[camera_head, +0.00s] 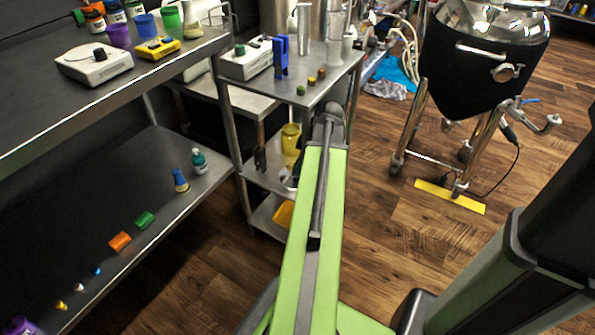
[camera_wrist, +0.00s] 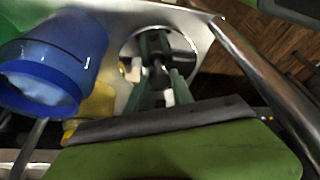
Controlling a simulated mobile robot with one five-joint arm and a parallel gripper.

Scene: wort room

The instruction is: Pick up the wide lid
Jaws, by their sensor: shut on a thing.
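In the wrist view, my gripper (camera_wrist: 160,72) reaches down with its green-grey fingers close together over a round, shiny rimmed disc, which looks like the wide lid (camera_wrist: 128,48). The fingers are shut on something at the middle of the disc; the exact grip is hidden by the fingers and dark. The disc appears against a pale metal surface, and I cannot tell whether it touches it. In the head view my green arm reaches toward the steel trolley (camera_head: 340,72), and its end hides the gripper and the lid.
A blue container (camera_wrist: 45,62) stands close left in the wrist view, with a yellow thing (camera_wrist: 96,105) beside it. A steel rail (camera_wrist: 262,75) runs along the right. In the head view a dark kettle on legs (camera_head: 470,75) stands right; a steel bench (camera_head: 130,185) lies left.

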